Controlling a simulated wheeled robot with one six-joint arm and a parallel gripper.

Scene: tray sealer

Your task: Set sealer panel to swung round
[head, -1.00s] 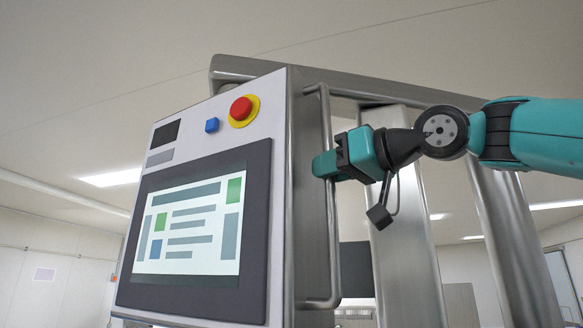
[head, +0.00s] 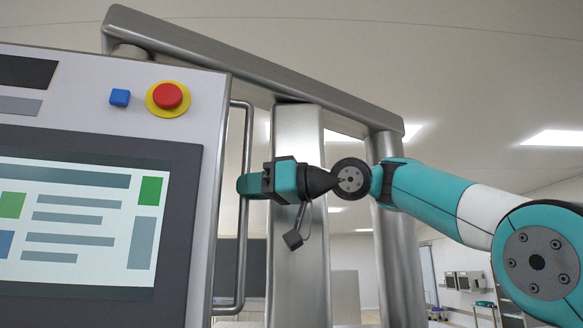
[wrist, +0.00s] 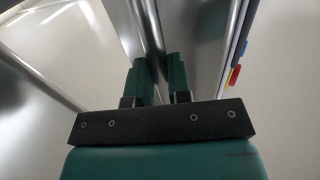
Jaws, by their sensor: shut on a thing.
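The sealer panel (head: 190,75) fills the left of the head view, with a lit screen (head: 70,225), a red stop button on a yellow ring (head: 168,97) and a blue button (head: 120,97). A long vertical bar handle (head: 241,270) runs down its right side. My gripper (head: 246,185) is shut on this handle at about mid height, and its fingers hide that part of the bar. In the wrist view the two teal fingers (wrist: 161,80) close around the metal bar, and the panel's side and edge with its buttons show at the right.
A steel overhead beam (head: 250,70) carries the panel. Two steel posts, a nearer one (head: 298,270) and a farther one (head: 395,240), stand to the right, behind my gripper and arm. Open room shows at the far right.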

